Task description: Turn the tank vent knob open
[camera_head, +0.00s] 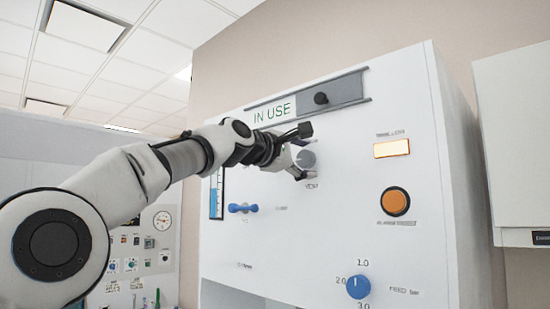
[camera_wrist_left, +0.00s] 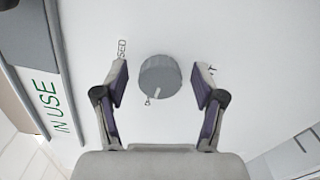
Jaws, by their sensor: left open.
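The tank vent knob is a grey round knob (camera_head: 306,159) on the white panel, with a label partly reading "VENT" below it in the head view. In the left wrist view the knob (camera_wrist_left: 160,76) sits between the fingers, with a light pointer mark on its rim toward a small letter. My left gripper (camera_wrist_left: 161,85) is open, one finger on each side of the knob, with a visible gap on both sides. In the head view the left gripper (camera_head: 297,163) is at the knob and partly covers it. My right gripper is not in view.
The white panel (camera_head: 350,215) also carries an "IN USE" sign with a slider (camera_head: 320,98), a blue valve handle (camera_head: 243,208), an orange button (camera_head: 395,201), a lit lamp (camera_head: 391,148) and a blue feed knob (camera_head: 358,287). A white cabinet (camera_head: 515,130) hangs at the right.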

